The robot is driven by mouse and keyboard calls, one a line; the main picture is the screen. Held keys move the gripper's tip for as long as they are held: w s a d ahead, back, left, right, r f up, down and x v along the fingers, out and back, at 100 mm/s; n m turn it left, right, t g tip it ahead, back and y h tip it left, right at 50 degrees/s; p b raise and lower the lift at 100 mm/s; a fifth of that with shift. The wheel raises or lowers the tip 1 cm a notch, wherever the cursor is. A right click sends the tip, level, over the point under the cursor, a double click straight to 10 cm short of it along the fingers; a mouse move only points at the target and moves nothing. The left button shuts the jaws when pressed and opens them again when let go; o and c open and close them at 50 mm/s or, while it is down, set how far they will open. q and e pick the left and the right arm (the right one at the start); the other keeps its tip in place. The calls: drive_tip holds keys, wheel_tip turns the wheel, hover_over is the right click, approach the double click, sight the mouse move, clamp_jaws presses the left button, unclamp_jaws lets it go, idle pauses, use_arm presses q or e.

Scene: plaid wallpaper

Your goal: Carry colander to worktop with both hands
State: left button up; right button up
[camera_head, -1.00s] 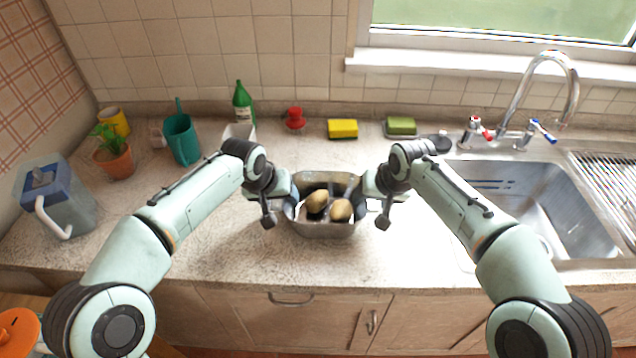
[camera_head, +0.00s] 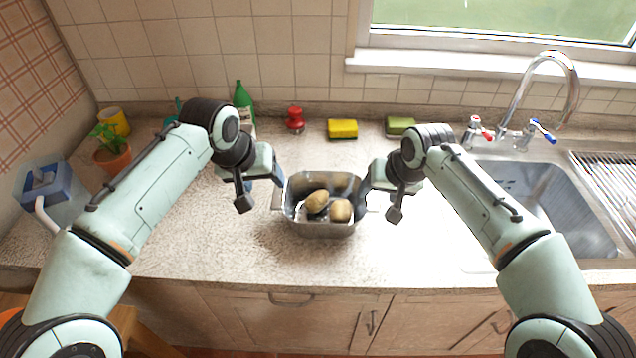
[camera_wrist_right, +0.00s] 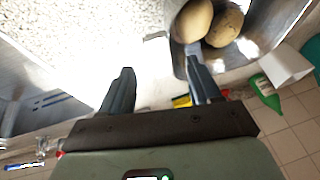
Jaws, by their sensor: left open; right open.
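The metal colander (camera_head: 322,229) rests on the worktop (camera_head: 250,262) left of the sink, with potatoes (camera_head: 317,201) inside. My left gripper (camera_head: 278,182) is open at the colander's left side, raised a little and apart from its handle (camera_head: 277,198). My right gripper (camera_head: 364,190) is open close to the colander's right side. In the right wrist view, the right fingers (camera_wrist_right: 160,88) are spread with nothing held between them. One finger overlaps the colander's edge (camera_wrist_right: 262,50) there; I cannot tell if it touches.
The sink (camera_head: 545,210) and tap (camera_head: 565,75) are at the right. A red object (camera_head: 295,119), a yellow sponge (camera_head: 342,129), a green sponge (camera_head: 399,125) and a green bottle (camera_head: 243,98) line the back. A potted plant (camera_head: 112,155) and jug (camera_head: 50,190) stand left. Worktop in front is clear.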

drive_tip(key=v, duration=0.6)
drive_tip(key=shift+s+r, duration=0.2)
drive_tip(key=shift+r, duration=0.15)
drive_tip(key=shift+d+f, duration=0.1)
